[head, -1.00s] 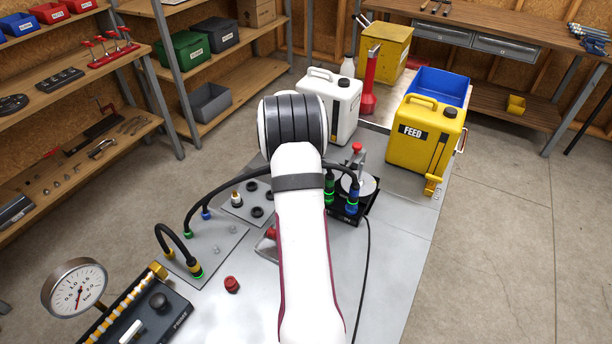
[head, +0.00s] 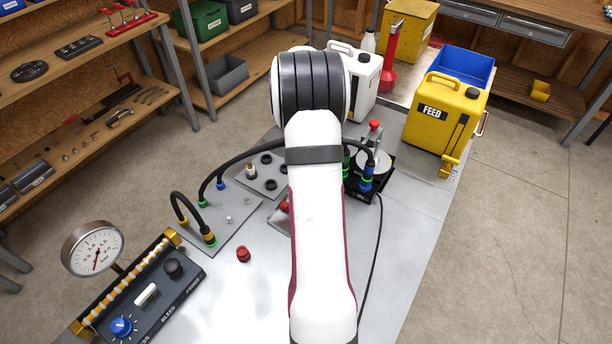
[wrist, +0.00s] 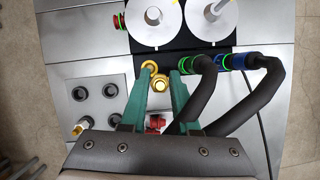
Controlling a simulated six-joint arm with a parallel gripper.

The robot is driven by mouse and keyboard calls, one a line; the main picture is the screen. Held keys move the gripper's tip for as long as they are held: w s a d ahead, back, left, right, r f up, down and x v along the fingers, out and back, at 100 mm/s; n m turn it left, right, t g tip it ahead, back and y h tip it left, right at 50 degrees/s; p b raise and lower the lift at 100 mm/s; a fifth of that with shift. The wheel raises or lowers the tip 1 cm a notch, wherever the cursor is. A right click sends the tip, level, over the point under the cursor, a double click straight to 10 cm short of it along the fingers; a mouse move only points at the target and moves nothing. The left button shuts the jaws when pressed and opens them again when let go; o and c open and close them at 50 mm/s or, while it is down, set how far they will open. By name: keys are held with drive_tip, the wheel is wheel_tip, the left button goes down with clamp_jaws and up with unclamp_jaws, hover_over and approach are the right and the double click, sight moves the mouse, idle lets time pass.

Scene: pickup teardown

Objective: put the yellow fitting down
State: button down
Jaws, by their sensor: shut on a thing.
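The yellow fitting (wrist: 160,83) is a small brass-coloured piece between the teal fingertips of my gripper (wrist: 163,76) in the wrist view. My gripper is shut on it, near the lower edge of a black base (wrist: 180,45). I cannot tell whether the fitting touches anything beneath it. In the head view my arm hides both the gripper and the fitting.
Black hoses (wrist: 205,90) run close to the right finger. A plate with several dark holes (wrist: 97,90) lies left. White discs (wrist: 154,18) stand beyond. A red cap (head: 243,254) sits on the bench; bare bench lies around it (head: 235,305).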

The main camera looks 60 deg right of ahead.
drive_tip(key=s+a+r+m+g+y, duration=0.2)
drive_tip(key=s+a+m+g+y, duration=0.2)
drive_tip(key=s+a+m, duration=0.9)
drive_tip(key=w+a+f+m, duration=0.1)
drive_tip(key=w+f, duration=0.1)
drive_tip(key=w, duration=0.2)
drive_tip(key=w+a+f+m, duration=0.1)
drive_tip(key=w+f, duration=0.1)
drive_tip(key=w, duration=0.2)
drive_tip(key=w+a+f+m, duration=0.1)
drive_tip(key=w+f, duration=0.2)
drive_tip(key=w, duration=0.1)
drive_tip(key=shift+w+a, duration=0.3)
drive_tip(key=shift+w+f, duration=0.15)
drive_tip(key=shift+f, duration=0.9)
drive_tip(key=shift+w+f, duration=0.1)
drive_tip(key=shift+f, duration=0.95)
drive_tip(key=shift+f, duration=0.1)
drive_tip(key=c, duration=0.6)
unclamp_jaws()
drive_tip(key=shift+c, duration=0.2)
